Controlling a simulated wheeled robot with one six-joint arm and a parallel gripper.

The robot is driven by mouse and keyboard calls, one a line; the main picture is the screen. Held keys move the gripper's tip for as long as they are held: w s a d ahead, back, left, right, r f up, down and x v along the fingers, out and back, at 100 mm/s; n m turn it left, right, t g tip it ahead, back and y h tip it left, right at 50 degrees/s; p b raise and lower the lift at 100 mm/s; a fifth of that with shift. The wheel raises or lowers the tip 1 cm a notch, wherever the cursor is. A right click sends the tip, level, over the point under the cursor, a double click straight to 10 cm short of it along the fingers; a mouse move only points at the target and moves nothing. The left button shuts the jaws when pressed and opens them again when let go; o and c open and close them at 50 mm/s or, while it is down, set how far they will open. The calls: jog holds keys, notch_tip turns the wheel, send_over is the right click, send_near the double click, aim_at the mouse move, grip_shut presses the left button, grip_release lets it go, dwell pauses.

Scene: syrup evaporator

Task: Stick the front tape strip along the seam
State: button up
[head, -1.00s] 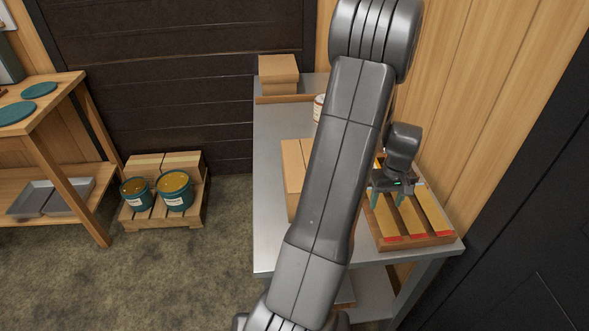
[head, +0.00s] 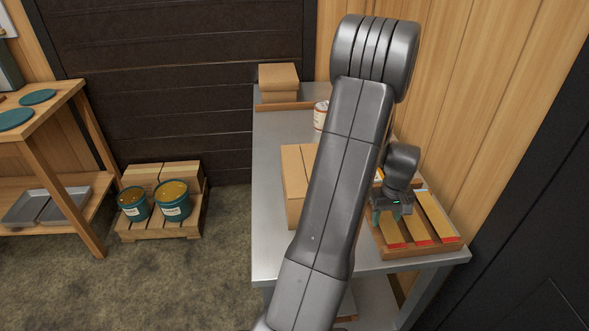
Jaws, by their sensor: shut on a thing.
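Several yellow-tan tape strips with red ends lie side by side on a wooden tray at the right end of the metal table. My gripper (head: 391,216) is over the left part of the tray, pointing down, with its green fingers around the left tape strip (head: 394,236). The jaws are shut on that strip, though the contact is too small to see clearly. The middle strip (head: 418,226) and the right strip (head: 436,217) lie just right of the gripper.
The wooden tray (head: 418,250) sits near the table's front right edge, beside the wood wall. A white can (head: 320,115) stands behind the box, partly hidden by my arm. The left side of the metal table (head: 270,135) is clear.

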jog(key=shift+r+p, duration=2.6)
jog(key=shift+r, duration=1.4)
